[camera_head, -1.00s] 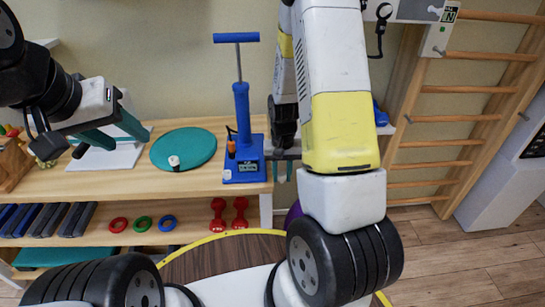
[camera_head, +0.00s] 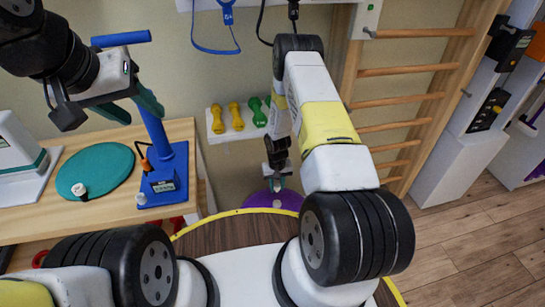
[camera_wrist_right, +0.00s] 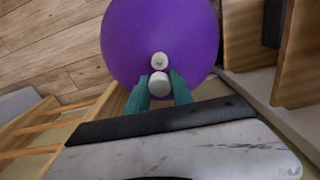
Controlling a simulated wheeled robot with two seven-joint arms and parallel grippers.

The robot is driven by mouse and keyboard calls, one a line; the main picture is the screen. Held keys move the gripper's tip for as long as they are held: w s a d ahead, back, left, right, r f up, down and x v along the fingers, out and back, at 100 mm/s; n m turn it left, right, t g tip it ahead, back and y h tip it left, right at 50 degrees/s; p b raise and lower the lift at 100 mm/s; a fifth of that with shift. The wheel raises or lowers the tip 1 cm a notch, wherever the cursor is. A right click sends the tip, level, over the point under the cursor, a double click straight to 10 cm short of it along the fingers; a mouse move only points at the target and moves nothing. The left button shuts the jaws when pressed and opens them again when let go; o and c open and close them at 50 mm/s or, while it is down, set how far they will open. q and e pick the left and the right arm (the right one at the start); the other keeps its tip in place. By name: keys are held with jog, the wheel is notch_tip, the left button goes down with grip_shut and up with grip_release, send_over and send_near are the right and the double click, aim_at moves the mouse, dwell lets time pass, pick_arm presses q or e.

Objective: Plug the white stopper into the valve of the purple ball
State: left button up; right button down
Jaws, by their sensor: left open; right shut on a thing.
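The purple ball (camera_head: 284,199) sits low beyond the table's right end, mostly hidden by my right arm and base in the head view; it fills the upper middle of the wrist view (camera_wrist_right: 150,25). A small round white valve (camera_wrist_right: 159,60) with a greyish centre shows on it. My right gripper (camera_wrist_right: 160,78) is shut on the white stopper (camera_wrist_right: 158,84), close to the valve; I cannot tell whether they touch. In the head view the right gripper (camera_head: 276,184) is over the ball. My left gripper (camera_head: 136,108) is open and empty, in front of the blue pump.
The wooden table (camera_head: 30,218) holds a teal disc (camera_head: 110,165) with a small white-and-black piece (camera_head: 79,190) and the blue pump (camera_head: 168,170). Dumbbells (camera_head: 236,118) sit on a wall shelf. Wooden wall bars (camera_head: 410,80) stand right; the floor (camera_head: 460,240) there is clear.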

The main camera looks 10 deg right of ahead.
jog(key=shift+d+f, duration=0.1)
jog(key=shift+f, duration=3.35)
jog(key=shift+f, duration=1.05)
jog(key=shift+s+f, duration=0.1)
jog(key=shift+f, duration=0.2)
